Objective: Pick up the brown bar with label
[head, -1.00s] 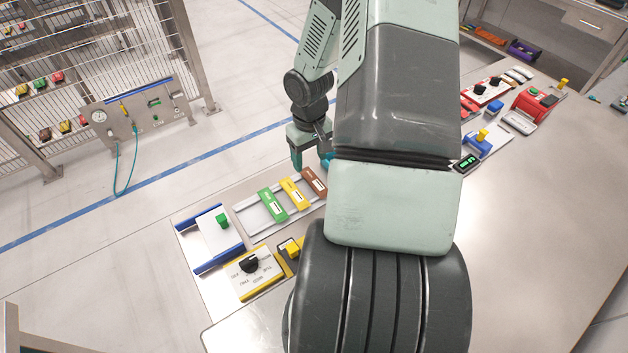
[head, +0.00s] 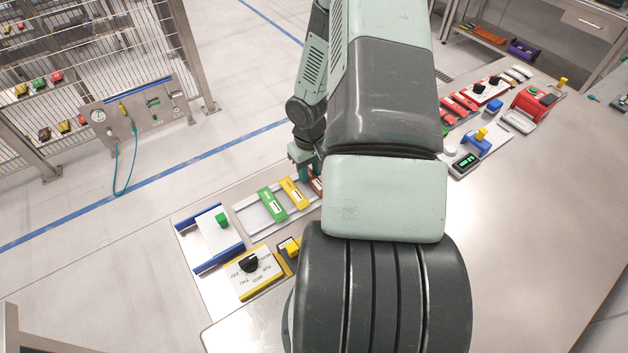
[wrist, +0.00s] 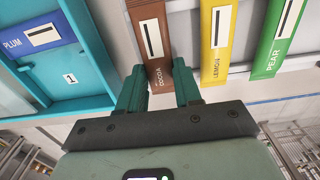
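The brown bar (wrist: 150,42) has a white label and the word COCOA. In the wrist view it is at top centre, with its lower end between the two green fingers of my gripper (wrist: 160,80). The fingers stand apart, one on each side of the bar; contact cannot be told. In the head view only a small part of the brown bar (head: 317,184) shows beside my arm. My gripper (head: 305,165) is partly hidden there by my own arm.
A yellow LEMON bar (wrist: 217,40) and a green PEAR bar (wrist: 277,38) lie right of the brown bar in the wrist view. A yellow-edged dial panel (head: 255,272) stands at the near left.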

